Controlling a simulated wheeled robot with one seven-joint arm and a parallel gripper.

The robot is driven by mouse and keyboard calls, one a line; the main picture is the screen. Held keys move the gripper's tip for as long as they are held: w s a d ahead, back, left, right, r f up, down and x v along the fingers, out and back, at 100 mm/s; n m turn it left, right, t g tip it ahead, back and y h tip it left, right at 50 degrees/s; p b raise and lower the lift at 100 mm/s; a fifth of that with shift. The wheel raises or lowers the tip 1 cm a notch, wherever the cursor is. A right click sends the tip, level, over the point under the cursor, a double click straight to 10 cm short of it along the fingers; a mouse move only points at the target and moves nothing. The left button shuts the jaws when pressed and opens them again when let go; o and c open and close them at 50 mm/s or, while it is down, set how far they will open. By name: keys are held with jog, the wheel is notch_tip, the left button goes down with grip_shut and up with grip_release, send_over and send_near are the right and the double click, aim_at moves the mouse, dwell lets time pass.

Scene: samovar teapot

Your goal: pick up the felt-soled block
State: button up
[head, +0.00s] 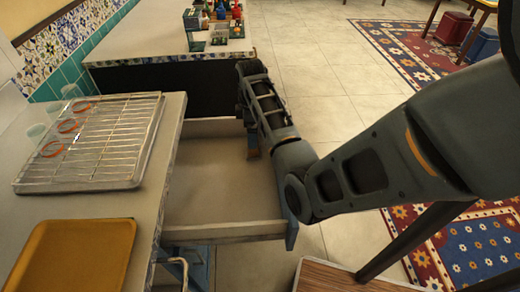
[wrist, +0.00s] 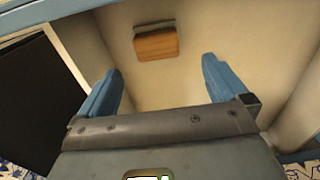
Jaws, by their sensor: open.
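The felt-soled block (wrist: 156,46) is a small orange-brown wooden block with a grey-brown strip along its upper edge in the wrist view. It lies inside the open drawer (wrist: 180,85). My gripper (wrist: 158,72) is open and empty, its two blue fingers spread apart. The block shows beyond the fingertips, between their lines and apart from both. In the head view, a small brown patch (head: 253,153) that looks like the block shows beside my arm. My arm hides most of the gripper there.
The pale drawer (head: 215,185) is pulled out from the counter; its walls surround the block. On the counter are a wire rack (head: 95,140) with glasses and a yellow tray (head: 75,258). A second counter (head: 150,35) stands behind. A wooden stool or table (head: 340,280) is at front.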

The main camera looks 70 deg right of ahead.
jog(key=f, duration=0.2)
jog(key=shift+s+d+f, duration=0.1)
jog(key=shift+s+f, duration=0.2)
jog(key=shift+f, duration=0.05)
jog(key=shift+w+d+f, duration=0.1)
jog(key=shift+f, duration=1.25)
jog(key=shift+w+d+f, duration=0.1)
jog(key=shift+f, duration=1.25)
jog(key=shift+c, duration=0.2)
jog(key=c, duration=1)
jog(key=shift+r, duration=0.15)
notch_tip(320, 180, up, 10)
jog(key=shift+f, duration=0.1)
